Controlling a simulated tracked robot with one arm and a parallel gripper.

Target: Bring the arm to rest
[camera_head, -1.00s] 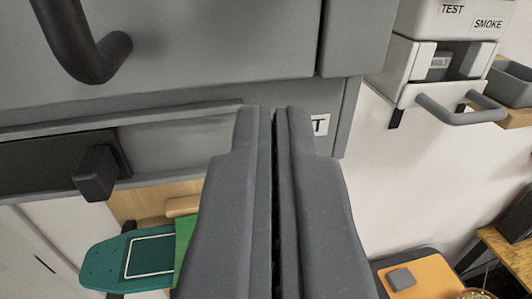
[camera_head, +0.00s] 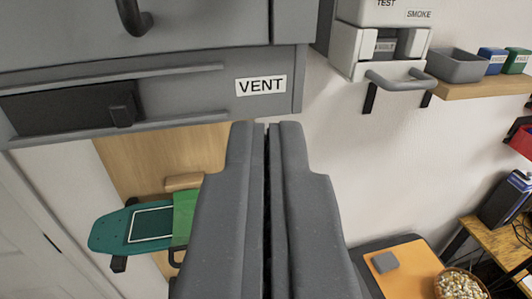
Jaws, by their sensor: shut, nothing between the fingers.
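My gripper (camera_head: 266,130) is in the middle of the view, its two grey fingers shut together with nothing between them. Its tips are in front of the lower edge of a grey cabinet marked VENT (camera_head: 261,86). I cannot tell from this view how far the tips are from the cabinet. My fingers hide part of the wall and floor area behind them.
The cabinet has a black slider knob (camera_head: 122,108) and a dark handle (camera_head: 131,18). A white test unit (camera_head: 385,50) and a shelf (camera_head: 480,90) with bins are right. A green board (camera_head: 115,230) is lower left. An orange mat (camera_head: 408,270) and a bowl (camera_head: 461,283) are lower right.

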